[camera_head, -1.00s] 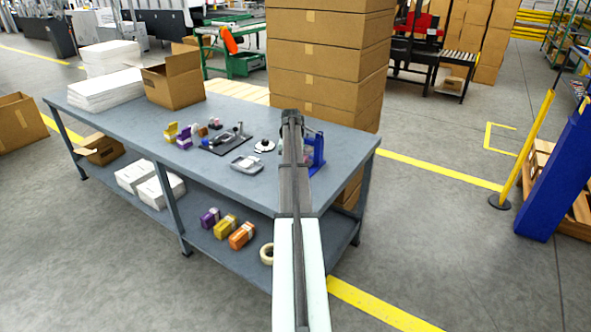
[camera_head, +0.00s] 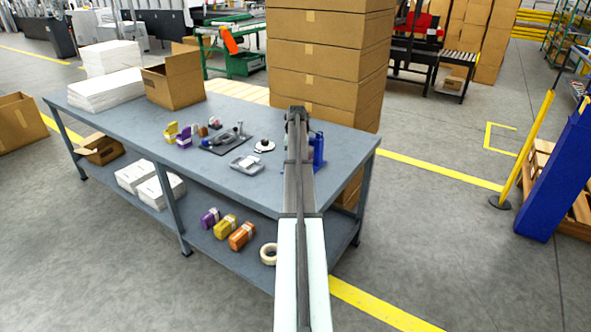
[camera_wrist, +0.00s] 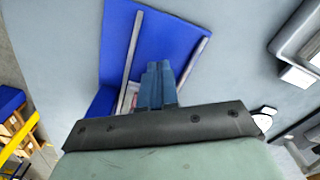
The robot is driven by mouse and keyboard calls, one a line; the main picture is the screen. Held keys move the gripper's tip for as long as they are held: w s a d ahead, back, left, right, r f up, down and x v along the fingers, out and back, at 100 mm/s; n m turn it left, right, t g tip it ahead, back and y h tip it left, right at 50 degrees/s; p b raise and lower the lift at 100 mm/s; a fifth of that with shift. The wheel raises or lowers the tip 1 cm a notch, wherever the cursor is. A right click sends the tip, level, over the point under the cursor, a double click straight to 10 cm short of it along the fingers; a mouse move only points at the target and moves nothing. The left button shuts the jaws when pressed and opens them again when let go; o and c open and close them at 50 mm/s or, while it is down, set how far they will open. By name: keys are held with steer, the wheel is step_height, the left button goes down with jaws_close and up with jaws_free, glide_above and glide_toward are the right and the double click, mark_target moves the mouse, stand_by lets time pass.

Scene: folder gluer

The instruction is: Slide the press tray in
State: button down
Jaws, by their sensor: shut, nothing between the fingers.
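A blue press-like device (camera_head: 318,150) stands near the right end of the workbench, partly behind my arm in the head view. In the wrist view it shows as a blue panel (camera_wrist: 150,40) with two pale rails and a blue block at its left. I cannot tell for sure which part is the press tray. My gripper (camera_wrist: 158,70) is shut and empty, its fingers over the blue panel between the rails. I cannot tell whether they touch it. A small white and red patch (camera_wrist: 128,97) shows beside the fingers, partly hidden. In the head view my arm hides the fingertips.
A grey dish (camera_head: 246,164) with pale items lies left of my arm; a white disc (camera_head: 264,146) is close by. A dark tray (camera_head: 220,142) and small yellow and purple boxes lie further left. Tall stacked cartons (camera_head: 325,60) stand behind the bench. The bench front is clear.

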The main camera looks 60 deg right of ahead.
steer(key=shift+a, duration=0.35)
steer(key=shift+r, duration=0.15)
step_height(320, 180, up, 7)
stand_by(1.1)
stand_by(0.4)
